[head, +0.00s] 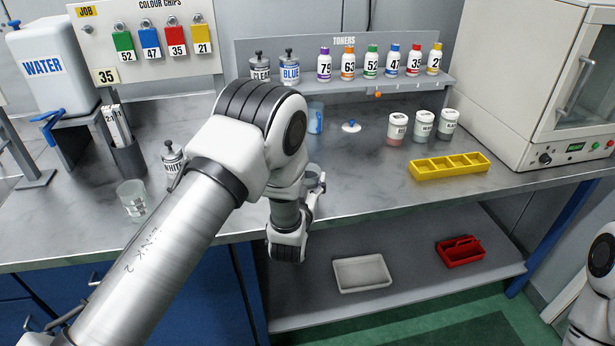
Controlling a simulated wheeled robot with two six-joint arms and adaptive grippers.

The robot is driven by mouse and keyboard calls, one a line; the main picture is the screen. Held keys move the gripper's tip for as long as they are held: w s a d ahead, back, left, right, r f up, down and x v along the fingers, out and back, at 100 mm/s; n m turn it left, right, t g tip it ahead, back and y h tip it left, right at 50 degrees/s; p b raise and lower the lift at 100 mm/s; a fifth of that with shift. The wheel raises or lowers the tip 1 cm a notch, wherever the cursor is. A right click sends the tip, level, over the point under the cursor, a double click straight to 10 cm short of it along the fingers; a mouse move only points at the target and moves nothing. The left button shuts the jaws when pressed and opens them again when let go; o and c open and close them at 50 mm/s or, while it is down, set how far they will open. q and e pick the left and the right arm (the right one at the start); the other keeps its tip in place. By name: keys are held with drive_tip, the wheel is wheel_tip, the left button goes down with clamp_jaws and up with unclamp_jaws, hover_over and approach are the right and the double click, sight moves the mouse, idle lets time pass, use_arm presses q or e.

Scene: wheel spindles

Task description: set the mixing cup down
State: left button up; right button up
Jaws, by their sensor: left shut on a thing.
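My left arm crosses the middle of the view, and its gripper (315,196) is mostly hidden behind the wrist. The gripper is shut on a small grey cup, which I take to be the mixing cup (313,174). Only the cup's upper part shows, over the front part of the metal bench (370,191). I cannot tell whether its base touches the bench. A clear marked beaker (133,202) stands on the bench at the left. My right gripper is out of view.
A yellow divided tray (449,167), several lidded tubs (423,126) and a white-and-blue lid (350,126) are on the bench. A WHITE can (172,157) stands left of my arm. A toner shelf (460,84) runs behind.

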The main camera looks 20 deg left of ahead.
use_arm(q)
drive_tip(key=shift+f, duration=0.1)
drive_tip(key=o, duration=0.9)
drive_tip(key=shift+s, duration=0.1)
drive_tip(key=o, duration=0.5)
drive_tip(key=shift+r, duration=0.2)
drive_tip(key=s+d+b, duration=0.2)
drive_tip(key=s, duration=0.9)
drive_tip(key=s+a+f+g+h, duration=0.1)
drive_tip(key=s+f+g, duration=0.5)
drive_tip(key=f, duration=0.4)
drive_tip(key=s+a+f+g+h, duration=0.15)
drive_tip(key=s+f+g, duration=0.25)
drive_tip(key=s+f, duration=0.55)
drive_tip(key=s+f+g, duration=0.2)
drive_tip(key=s, duration=0.3)
drive_tip(key=s+f+m+g, duration=0.1)
drive_tip(key=s+f+g, duration=0.2)
drive_tip(key=s, duration=0.2)
drive_tip(key=s+d+f+m+g+h, duration=0.1)
drive_tip(key=s+f+g, duration=0.1)
drive_tip(key=s, duration=0.3)
drive_tip(key=shift+s+f+g, duration=0.4)
drive_tip(key=shift+f, duration=0.1)
